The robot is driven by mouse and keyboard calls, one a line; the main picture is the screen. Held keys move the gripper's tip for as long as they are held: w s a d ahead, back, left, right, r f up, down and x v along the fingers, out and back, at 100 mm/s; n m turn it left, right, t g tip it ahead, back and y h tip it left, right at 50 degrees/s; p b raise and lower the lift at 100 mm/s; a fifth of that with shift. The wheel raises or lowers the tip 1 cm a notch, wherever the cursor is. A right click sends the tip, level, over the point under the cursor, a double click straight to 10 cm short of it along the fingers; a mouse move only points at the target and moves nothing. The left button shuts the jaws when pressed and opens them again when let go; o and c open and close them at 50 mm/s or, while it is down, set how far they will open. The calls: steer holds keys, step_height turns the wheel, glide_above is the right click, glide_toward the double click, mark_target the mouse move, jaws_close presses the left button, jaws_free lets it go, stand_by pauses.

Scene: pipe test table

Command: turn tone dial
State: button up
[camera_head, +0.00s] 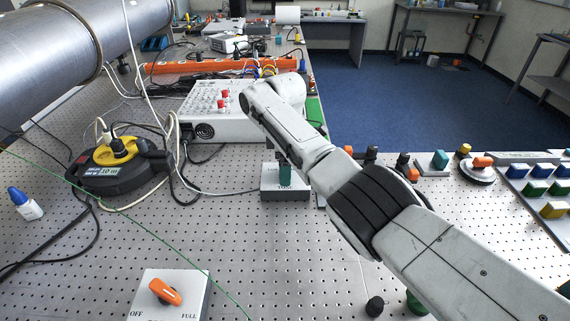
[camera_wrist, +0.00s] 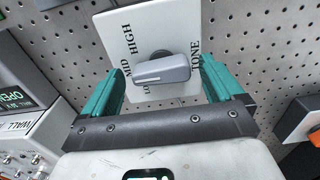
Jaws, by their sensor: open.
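The tone dial (camera_wrist: 162,70) is a grey bar-shaped knob on a white plate (camera_wrist: 135,30) lettered HIGH, MID, LO and TONE in the wrist view. My gripper (camera_wrist: 160,76) is open, with one teal finger on each side of the dial. Gaps show between the fingers and the knob, so it is not held. In the head view, a teal part of my gripper (camera_head: 285,173) is over the small white tone box (camera_head: 270,193), and the knob is hidden there.
A white box with an orange knob (camera_head: 165,291), marked OFF and FULL, stands at the front. A white instrument (camera_head: 225,110) stands behind the tone box. A black and yellow cable reel (camera_head: 115,165) is at left.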

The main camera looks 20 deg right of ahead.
step_height(320, 180, up, 11)
steer(key=b, duration=0.1)
steer(key=shift+f, duration=0.15)
stand_by(0.4)
stand_by(0.4)
